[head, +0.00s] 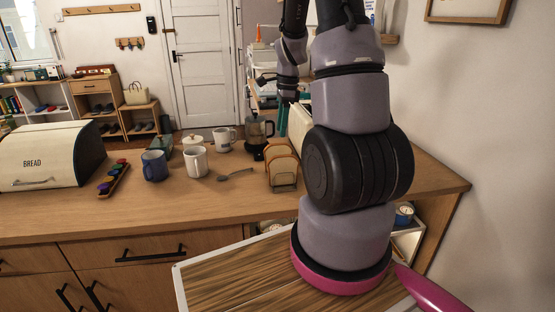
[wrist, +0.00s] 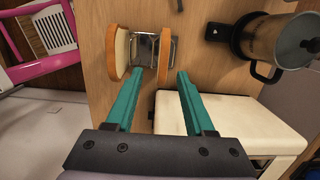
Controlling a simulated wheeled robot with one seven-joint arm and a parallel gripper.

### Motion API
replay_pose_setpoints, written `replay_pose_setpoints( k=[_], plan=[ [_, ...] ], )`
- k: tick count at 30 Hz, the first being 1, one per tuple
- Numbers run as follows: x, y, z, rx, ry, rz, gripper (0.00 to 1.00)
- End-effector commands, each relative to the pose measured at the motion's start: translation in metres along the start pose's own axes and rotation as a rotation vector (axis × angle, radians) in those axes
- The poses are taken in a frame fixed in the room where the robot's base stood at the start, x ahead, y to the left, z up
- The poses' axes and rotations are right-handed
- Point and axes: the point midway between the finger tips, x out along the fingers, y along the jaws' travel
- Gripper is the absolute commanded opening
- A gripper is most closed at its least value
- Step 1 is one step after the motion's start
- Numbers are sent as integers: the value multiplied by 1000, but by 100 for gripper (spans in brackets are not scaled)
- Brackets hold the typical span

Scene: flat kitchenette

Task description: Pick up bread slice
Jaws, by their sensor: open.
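Two bread slices with brown crusts stand in a small metal rack on the wooden counter. In the wrist view one bread slice (wrist: 163,60) is at the right side of the rack (wrist: 146,48), and the other slice (wrist: 122,50) is at its left. The rack with bread (head: 282,170) also shows in the head view, beside my arm. My gripper (wrist: 158,74) has two teal fingers, spread apart and empty. In the wrist view the right slice's near end appears in the gap between the fingertips; whether they touch it cannot be told.
A coffee pot (wrist: 277,42) stands right of the rack in the wrist view, with a cream box-like object (wrist: 232,122) nearer. In the head view a spoon (head: 236,173), a white mug (head: 195,162), a blue mug (head: 154,166) and a bread box (head: 45,155) stand left.

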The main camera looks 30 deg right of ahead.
Motion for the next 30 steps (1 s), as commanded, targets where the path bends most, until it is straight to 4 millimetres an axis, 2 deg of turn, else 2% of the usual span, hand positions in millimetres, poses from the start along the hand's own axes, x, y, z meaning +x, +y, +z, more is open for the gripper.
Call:
replay_pose_setpoints(
  k=[3, 11, 18, 21, 28, 29, 30],
  plan=[
    [20, 1, 0, 0, 0, 3, 54],
    [41, -1, 1, -2, -1, 2, 54],
    [76, -6, 1, -3, 0, 2, 54],
    [83, -6, 2, -3, -1, 0, 54],
    [84, -6, 2, -3, -1, -1, 54],
    [84, -6, 2, -3, -1, -1, 46],
    [84, -6, 2, -3, -1, -1, 31]
  ],
)
